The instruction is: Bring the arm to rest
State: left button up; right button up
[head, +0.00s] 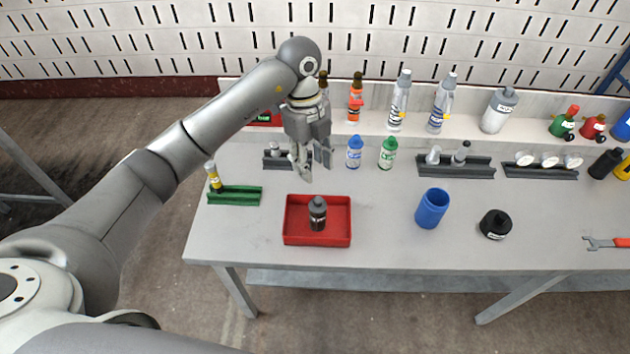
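My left arm comes in from the left and reaches over the workbench. My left gripper (312,168) points down with its fingers apart and nothing between them. It hangs above and behind the red tray (332,240). My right gripper is not in view.
The grey bench (390,250) also holds a blue cup (432,208), a black round container (495,224), a wrench (605,242) and a green rack (235,196). Blue (354,152) and green (388,153) bottles stand near the gripper. Several bottles line the back shelf.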

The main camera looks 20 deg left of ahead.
pick_arm(q)
jog(key=shift+w+a+r, duration=0.1)
jog(key=shift+r, duration=0.8)
